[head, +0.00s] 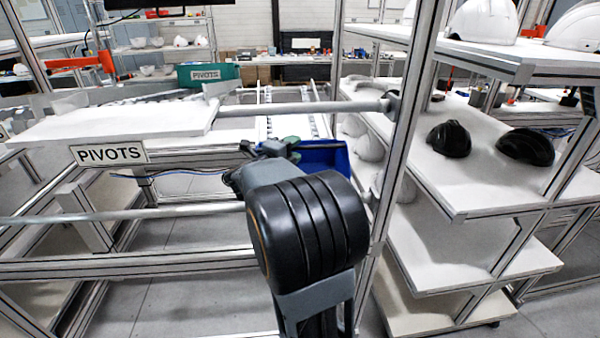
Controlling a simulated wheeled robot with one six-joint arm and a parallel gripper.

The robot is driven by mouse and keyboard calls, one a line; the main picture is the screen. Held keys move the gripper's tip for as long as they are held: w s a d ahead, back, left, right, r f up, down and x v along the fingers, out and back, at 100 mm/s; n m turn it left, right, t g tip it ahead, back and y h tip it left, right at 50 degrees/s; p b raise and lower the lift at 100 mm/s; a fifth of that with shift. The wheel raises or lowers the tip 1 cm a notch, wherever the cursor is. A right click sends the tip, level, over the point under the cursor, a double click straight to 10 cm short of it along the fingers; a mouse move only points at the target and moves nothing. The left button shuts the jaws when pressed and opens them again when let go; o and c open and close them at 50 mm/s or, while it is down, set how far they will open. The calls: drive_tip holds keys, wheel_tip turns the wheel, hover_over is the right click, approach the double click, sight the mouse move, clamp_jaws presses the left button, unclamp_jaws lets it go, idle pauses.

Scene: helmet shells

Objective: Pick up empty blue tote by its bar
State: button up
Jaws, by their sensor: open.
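The blue tote (322,156) shows in the middle of the head view, just behind and to the right of my gripper. Only part of its blue side shows; my arm and gripper cover the rest. I cannot make out its bar or look inside it. My gripper (284,147) is at the tote's left part, with its fingers open. From this angle I cannot tell whether the fingers touch the tote.
A metal rail (300,107) runs just above the gripper, and an upright post (405,130) stands right of the tote. White shelves (470,180) with black and white helmet shells fill the right. A white board (110,125) and a PIVOTS sign (109,153) are at left.

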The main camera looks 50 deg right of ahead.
drive_tip(key=shift+d, duration=0.3)
clamp_jaws()
idle(0.6)
